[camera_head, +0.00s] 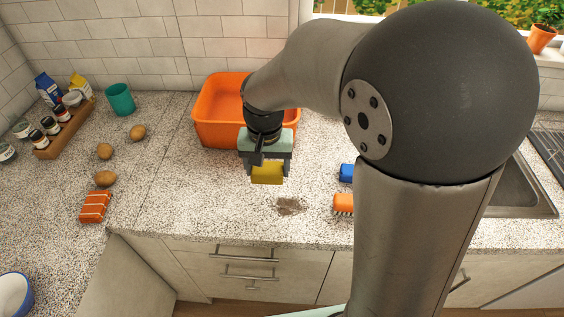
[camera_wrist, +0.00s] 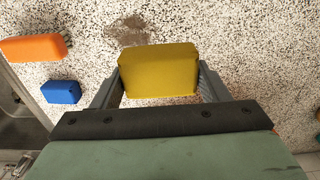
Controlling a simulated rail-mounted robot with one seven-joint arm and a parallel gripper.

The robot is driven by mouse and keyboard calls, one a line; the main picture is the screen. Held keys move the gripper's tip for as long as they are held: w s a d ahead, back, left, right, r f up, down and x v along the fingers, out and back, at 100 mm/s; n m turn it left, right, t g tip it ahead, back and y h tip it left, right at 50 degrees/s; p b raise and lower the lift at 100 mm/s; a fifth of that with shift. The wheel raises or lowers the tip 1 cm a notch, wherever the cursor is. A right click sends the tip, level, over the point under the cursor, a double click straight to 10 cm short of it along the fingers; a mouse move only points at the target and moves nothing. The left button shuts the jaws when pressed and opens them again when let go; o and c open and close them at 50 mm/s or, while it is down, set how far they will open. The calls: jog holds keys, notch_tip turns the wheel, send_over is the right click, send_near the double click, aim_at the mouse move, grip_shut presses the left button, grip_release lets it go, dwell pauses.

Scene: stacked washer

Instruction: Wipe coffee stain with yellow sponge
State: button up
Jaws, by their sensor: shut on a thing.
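The yellow sponge (camera_head: 267,174) is held between the two fingers of my gripper (camera_head: 268,170). In the wrist view the sponge (camera_wrist: 158,70) sits between the gripper fingers (camera_wrist: 158,82), which press on its two sides. The brown coffee stain (camera_head: 290,206) lies on the speckled counter, to the right of and nearer the front edge than the sponge. In the wrist view the stain (camera_wrist: 127,31) shows just beyond the sponge. The sponge appears raised above the counter; the exact height is hard to tell.
An orange tub (camera_head: 215,105) stands behind my gripper. A blue sponge (camera_head: 346,172) and an orange brush (camera_head: 343,203) lie right of the stain, partly behind my arm in the head view. A sink (camera_head: 520,190) is at right. Potatoes (camera_head: 105,178) and an orange packet (camera_head: 95,207) lie left.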

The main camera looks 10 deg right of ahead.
jog(key=shift+s+a, duration=0.25)
jog(key=shift+a, duration=0.05)
jog(key=shift+f, duration=0.1)
notch_tip(320, 180, down, 4)
jog(key=b, duration=0.4)
jog(key=shift+f, duration=0.25)
